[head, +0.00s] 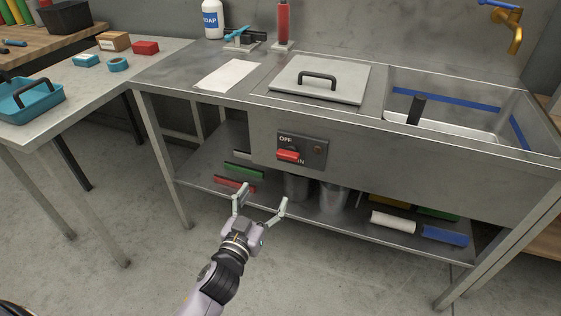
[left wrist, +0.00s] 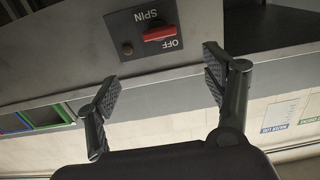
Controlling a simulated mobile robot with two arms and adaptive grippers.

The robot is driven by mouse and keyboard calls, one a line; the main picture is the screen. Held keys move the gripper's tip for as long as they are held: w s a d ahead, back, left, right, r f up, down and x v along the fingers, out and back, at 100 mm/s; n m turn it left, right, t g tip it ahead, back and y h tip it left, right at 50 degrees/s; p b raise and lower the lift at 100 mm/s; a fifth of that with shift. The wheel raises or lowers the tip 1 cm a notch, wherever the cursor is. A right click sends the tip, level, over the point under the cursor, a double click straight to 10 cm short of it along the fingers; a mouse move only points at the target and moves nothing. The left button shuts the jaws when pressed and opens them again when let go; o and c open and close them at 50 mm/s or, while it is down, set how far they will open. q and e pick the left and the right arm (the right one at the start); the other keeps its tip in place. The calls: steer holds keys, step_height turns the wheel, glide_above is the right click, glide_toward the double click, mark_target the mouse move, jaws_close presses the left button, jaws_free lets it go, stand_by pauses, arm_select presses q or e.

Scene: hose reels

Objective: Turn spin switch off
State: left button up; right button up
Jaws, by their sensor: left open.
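The spin switch has a red handle (head: 287,155) on a dark plate (head: 313,151) on the front of the steel sink unit. OFF is printed above the handle and SPIN, partly covered, below it. In the left wrist view the red handle (left wrist: 160,33) appears upside down, lying nearly level between SPIN and OFF. My left gripper (head: 262,198) is open and empty, below and in front of the switch, apart from it. Its two fingers (left wrist: 155,82) are spread wide in the left wrist view. My right gripper is not in view.
Below the unit, a shelf (head: 340,212) carries metal pots and colored blocks. A lid with a black handle (head: 320,80) lies on top, beside a sink basin (head: 450,115). A table (head: 100,85) stands left.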

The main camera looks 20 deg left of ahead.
mark_target(286, 158)
arm_select(q)
steer(key=w, duration=0.9)
steer(key=w+b, duration=0.1)
steer(key=w, duration=0.4)
steer(key=shift+w+d, duration=0.3)
steer(key=shift+w, duration=0.85)
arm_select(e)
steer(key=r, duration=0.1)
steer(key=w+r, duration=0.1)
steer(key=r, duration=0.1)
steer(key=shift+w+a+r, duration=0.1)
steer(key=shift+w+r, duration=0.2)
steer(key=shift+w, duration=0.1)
arm_select(q)
steer(key=shift+c, duration=0.6)
steer(key=c, duration=1)
steer(key=shift+c, duration=0.2)
